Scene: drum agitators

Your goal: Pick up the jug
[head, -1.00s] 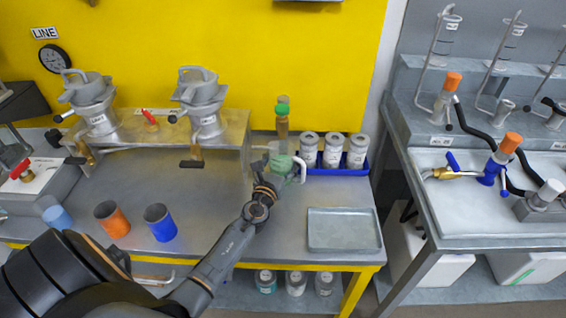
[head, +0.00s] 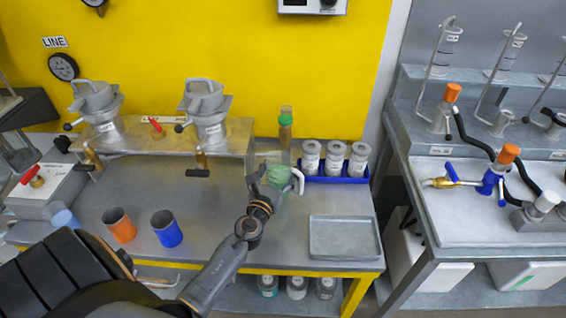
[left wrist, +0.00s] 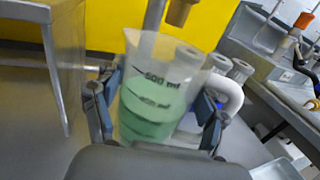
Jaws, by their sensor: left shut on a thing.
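The jug (left wrist: 150,95) is a clear measuring jug with black volume marks, green contents and a white handle on its right side in the left wrist view. In the head view the jug (head: 283,200) is at the middle of the bench, partly hidden by my left gripper (head: 266,184). In the left wrist view the fingers of my left gripper (left wrist: 157,112) are on both sides of the jug, shut on it. The jug is upright or nearly so. I cannot tell whether its base touches the bench. My right gripper is not in view.
A grey tray (head: 344,237) lies at right. Orange (head: 119,225) and blue (head: 167,229) cups stand at left.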

